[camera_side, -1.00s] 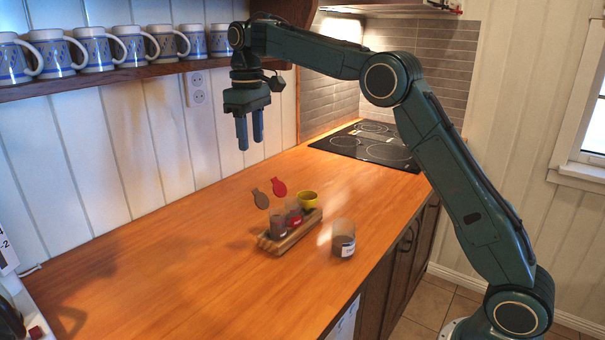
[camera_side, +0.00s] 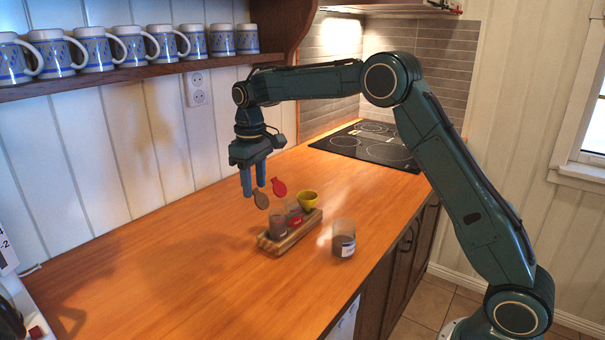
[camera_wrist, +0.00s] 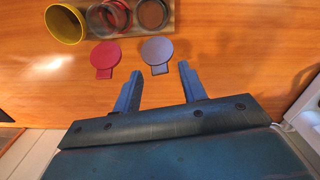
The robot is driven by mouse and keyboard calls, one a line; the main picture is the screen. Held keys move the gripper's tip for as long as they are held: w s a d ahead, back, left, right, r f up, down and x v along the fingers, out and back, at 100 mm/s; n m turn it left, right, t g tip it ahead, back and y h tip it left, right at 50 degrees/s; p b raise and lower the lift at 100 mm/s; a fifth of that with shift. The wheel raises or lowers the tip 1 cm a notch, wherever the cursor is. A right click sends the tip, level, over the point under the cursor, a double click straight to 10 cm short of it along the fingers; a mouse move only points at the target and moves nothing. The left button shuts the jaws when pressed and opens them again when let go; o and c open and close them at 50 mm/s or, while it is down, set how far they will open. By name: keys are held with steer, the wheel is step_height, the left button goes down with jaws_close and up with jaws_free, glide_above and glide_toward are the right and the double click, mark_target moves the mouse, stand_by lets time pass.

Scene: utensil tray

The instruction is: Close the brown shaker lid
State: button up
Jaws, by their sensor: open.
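The brown shaker (camera_side: 278,225) stands at the near left end of a wooden holder (camera_side: 296,236), and its brown lid (camera_side: 261,199) is raised open behind it. In the wrist view the lid (camera_wrist: 157,50) looks grey-brown and round with a small tab, beside the brown shaker's open mouth (camera_wrist: 152,14). My gripper (camera_side: 253,190) points down with its fingers just behind and left of the brown lid. In the wrist view my open, empty gripper (camera_wrist: 157,83) has its fingertips on the tab side of the lid. Whether a finger touches it I cannot tell.
A red shaker (camera_side: 293,212) with its red lid (camera_side: 279,187) up and a yellow cup (camera_side: 308,200) share the holder. A clear container with brown contents (camera_side: 343,240) stands to the right. The counter to the left is clear. Mugs (camera_side: 122,47) line a wall shelf.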

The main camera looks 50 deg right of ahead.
steer(key=shift+f, duration=0.25)
jaws_close()
